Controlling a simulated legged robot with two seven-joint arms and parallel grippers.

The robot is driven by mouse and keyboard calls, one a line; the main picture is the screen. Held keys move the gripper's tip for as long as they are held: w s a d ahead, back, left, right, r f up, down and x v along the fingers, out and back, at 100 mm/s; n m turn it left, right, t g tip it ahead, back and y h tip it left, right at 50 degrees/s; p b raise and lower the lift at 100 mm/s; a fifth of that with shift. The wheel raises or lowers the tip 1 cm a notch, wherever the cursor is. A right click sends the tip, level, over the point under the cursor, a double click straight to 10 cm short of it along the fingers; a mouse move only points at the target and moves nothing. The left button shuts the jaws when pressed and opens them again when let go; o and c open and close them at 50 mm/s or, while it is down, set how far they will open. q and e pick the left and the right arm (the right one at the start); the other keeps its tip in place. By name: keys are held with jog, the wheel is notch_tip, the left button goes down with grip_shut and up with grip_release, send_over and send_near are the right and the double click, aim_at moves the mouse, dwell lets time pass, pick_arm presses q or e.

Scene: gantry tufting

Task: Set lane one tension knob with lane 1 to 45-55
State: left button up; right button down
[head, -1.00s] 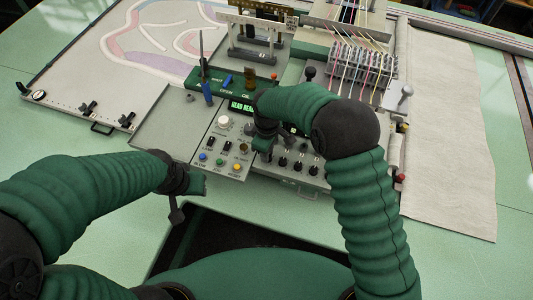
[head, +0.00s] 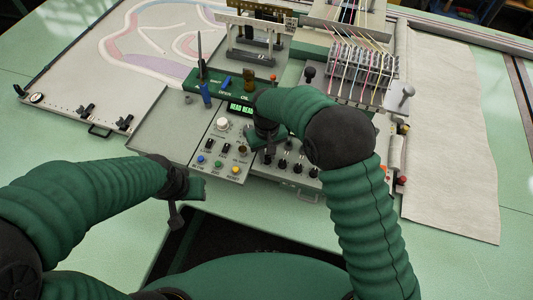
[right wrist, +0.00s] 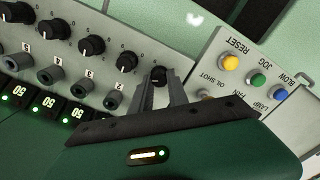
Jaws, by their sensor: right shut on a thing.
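The lane one tension knob (right wrist: 158,75) is a small black knob at the right end of a knob row in the right wrist view. My right gripper (right wrist: 161,88) is shut on it, with one finger on either side. Its pointer and scale are mostly hidden. In the head view, my right gripper (head: 264,147) is at the left end of the row, partly covered by its own wrist. Small displays (right wrist: 78,112) for other lanes read 50; the lane 1 display is hidden behind the gripper. My left gripper (head: 188,190) hangs apart from the panel; its opening is unclear.
Other black knobs (right wrist: 92,45) sit close beside the gripped one. A button panel (head: 222,150) with blue, green and yellow buttons is just left. Threaded guides (head: 362,70) stand behind, and a pale cloth (head: 450,130) lies at right.

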aim_at(267, 156)
jog(key=shift+w+r, duration=0.15)
dwell(0.3)
jog(key=c, duration=1.3)
grip_release()
notch_tip(267, 156, up, 17)
jog(key=b, duration=0.3)
jog(key=shift+a+f, duration=0.1)
jog(key=shift+f, duration=0.1)
jog(key=shift+f, duration=0.1)
